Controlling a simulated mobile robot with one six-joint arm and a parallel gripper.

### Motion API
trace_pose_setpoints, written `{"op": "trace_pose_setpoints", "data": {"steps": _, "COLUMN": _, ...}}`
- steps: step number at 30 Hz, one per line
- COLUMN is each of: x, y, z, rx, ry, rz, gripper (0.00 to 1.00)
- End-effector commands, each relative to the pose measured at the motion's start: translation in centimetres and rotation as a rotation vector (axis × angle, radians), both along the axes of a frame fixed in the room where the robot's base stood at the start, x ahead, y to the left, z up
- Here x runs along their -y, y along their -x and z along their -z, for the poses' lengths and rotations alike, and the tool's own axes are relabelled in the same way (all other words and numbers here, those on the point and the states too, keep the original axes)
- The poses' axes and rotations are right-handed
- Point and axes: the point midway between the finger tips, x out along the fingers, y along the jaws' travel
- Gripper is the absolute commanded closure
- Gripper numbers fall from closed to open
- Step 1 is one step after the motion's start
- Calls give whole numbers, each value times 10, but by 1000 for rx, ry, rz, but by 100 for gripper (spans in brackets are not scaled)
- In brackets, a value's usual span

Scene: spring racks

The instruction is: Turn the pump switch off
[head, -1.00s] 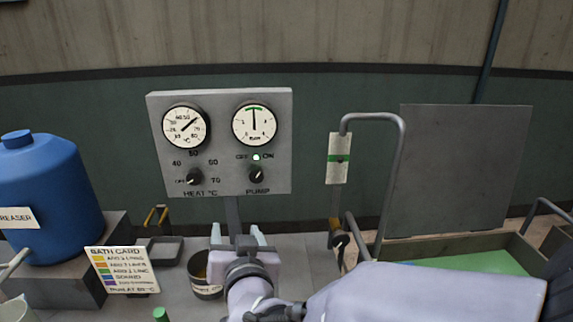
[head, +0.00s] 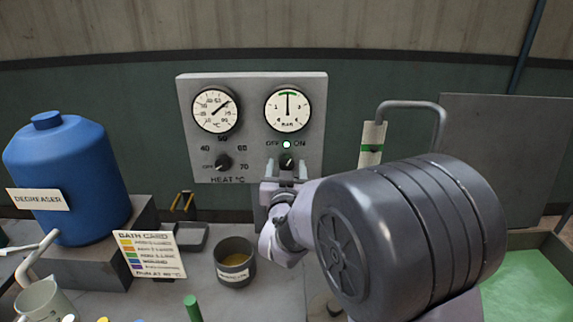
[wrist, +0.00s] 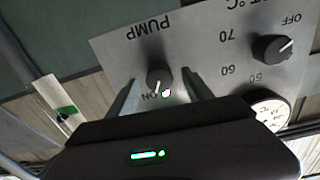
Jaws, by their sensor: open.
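The pump switch (head: 287,161) is a small black knob with a white pointer, low on the grey control panel (head: 313,148) under the bar gauge. Its pointer leans toward ON, and a small white lamp (head: 286,145) above it is lit. My gripper (head: 286,170) is open and empty in front of the switch. In the wrist view, which sees the panel upside down, the knob (wrist: 159,77) appears between the two separated fingers (wrist: 163,84). I cannot tell whether the fingertips reach around it. In the head view my gripper hides the PUMP label.
The heat knob (head: 223,162) is left of the switch, with the temperature gauge (head: 215,110) above. A hanging strip with a green band (head: 372,143) is to the right. A blue degreaser drum (head: 68,180), bath card (head: 148,255) and small pot (head: 235,262) stand lower left.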

Motion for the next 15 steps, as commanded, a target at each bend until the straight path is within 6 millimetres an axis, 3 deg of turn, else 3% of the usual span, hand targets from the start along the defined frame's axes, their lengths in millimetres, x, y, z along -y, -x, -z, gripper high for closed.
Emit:
{"op": "trace_pose_setpoints", "data": {"steps": 11, "x": 1, "y": -9, "z": 0, "rx": 0, "ry": 0, "rz": 0, "gripper": 41}}
{"op": "trace_pose_setpoints", "data": {"steps": 15, "x": 0, "y": -9, "z": 0, "rx": 0, "ry": 0, "rz": 0, "gripper": 68}}
